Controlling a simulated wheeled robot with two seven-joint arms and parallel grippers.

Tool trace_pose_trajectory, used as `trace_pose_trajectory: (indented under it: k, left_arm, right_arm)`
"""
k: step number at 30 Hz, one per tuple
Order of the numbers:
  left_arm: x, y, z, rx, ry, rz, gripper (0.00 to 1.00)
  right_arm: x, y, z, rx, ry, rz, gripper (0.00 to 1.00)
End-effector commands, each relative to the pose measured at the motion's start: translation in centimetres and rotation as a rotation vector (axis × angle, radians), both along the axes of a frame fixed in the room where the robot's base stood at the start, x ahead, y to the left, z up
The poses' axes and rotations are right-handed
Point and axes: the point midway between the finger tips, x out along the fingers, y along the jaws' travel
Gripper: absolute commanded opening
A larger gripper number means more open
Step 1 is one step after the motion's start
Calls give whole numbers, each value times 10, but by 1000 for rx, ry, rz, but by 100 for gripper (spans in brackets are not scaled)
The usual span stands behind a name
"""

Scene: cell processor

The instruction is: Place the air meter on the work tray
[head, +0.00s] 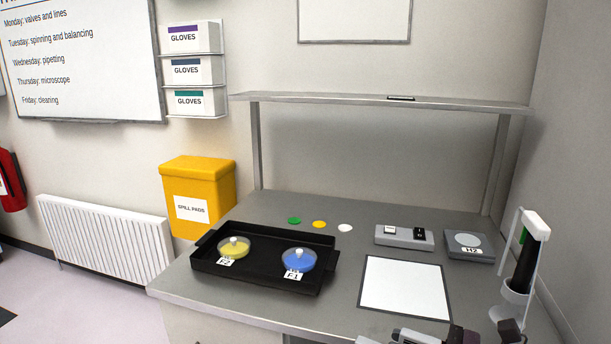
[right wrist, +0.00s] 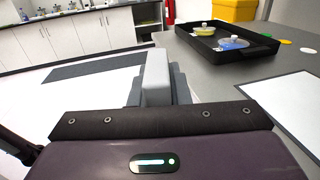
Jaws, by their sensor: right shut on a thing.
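My right gripper (head: 410,335) is at the bottom edge of the head view, partly cut off, in front of the bench. In the right wrist view it is shut on a light grey block (right wrist: 157,78), which may be the air meter; no label or display on it shows. The block is out over the floor side of the bench edge. The black tray (head: 209,271), likely the work tray, lies on the left of the bench and also shows in the right wrist view (right wrist: 213,57). It holds a yellow dish (head: 234,247) and a blue dish (head: 299,260). My left gripper is not in view.
A white mat (head: 405,288) lies right of the tray. A pipette stand (head: 520,270) is at the right. Green, yellow and white discs (head: 319,224) lie behind the tray. A shelf (head: 380,101) spans above.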

Motion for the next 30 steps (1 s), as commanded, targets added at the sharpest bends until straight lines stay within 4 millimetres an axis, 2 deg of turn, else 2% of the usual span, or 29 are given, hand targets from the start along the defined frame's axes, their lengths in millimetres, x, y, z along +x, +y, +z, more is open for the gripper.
trace_pose_trajectory:
  k: [1,6,12,19,24,30]
  left_arm:
    - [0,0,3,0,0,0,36]
    - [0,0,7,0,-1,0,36]
    - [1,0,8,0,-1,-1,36]
    - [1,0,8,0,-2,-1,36]
    - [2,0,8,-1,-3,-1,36]
    - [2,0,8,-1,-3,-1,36]
  right_arm:
    - [-8,-5,-11,4,9,-22,0]
    - [-26,-18,-39,3,7,-80,0]
    - [-39,-26,-54,3,1,-121,0]
    - [-40,-18,-60,4,-21,-328,0]
    - [-40,-24,-57,4,-8,-509,0]
    - [-40,-29,-55,5,1,-576,0]
